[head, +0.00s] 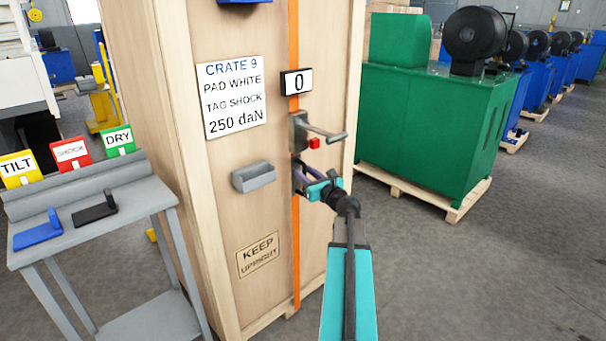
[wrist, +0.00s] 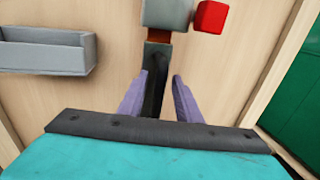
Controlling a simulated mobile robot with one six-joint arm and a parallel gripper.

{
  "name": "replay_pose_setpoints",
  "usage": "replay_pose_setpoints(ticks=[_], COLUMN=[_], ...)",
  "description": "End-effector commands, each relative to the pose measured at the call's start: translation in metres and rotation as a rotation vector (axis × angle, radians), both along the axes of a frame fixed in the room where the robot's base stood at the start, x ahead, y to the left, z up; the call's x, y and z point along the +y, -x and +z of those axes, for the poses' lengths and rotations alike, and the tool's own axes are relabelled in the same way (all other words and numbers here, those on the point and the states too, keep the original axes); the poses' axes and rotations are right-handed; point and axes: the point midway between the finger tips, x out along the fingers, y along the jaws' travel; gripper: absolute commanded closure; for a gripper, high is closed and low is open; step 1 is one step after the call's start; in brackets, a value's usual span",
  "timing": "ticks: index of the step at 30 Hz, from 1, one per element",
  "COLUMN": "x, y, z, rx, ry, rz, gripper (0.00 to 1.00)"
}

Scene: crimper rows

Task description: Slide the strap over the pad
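An orange strap (head: 296,235) runs vertically down the front of the wooden crate (head: 225,215), through a grey tensioner (head: 299,132) with a lever and a red button (head: 314,143). My gripper (head: 297,178) is at the strap line just below the tensioner. In the wrist view, its two purple fingers (wrist: 160,76) stand apart, with a dark strip (wrist: 154,88) between them, nearer the left finger. I cannot tell whether this strip is shaded strap or another part. I cannot make out a white pad on the crate. A blue pad (head: 38,232) and a black pad (head: 96,209) lie on the side table.
A grey open holder (head: 253,177) is fixed to the crate left of the strap. A display reading 0 (head: 297,82) sits above the tensioner. The grey table (head: 140,205) carries TILT, SHOCK and DRY tag boxes. A green machine (head: 430,125) stands right; floor before it is clear.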

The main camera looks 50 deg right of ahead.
Motion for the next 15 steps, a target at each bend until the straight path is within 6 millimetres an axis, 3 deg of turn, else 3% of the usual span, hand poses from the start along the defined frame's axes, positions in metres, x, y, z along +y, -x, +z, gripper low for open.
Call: replay_pose_setpoints(ticks=[10,15], x=[-0.0001,0.0000], y=[-0.0023,-0.0023], z=[-0.0001,-0.0001], rx=[0.000,0.000], ry=[0.000,0.000], rz=[0.001,0.001], gripper=[0.69,0.96])
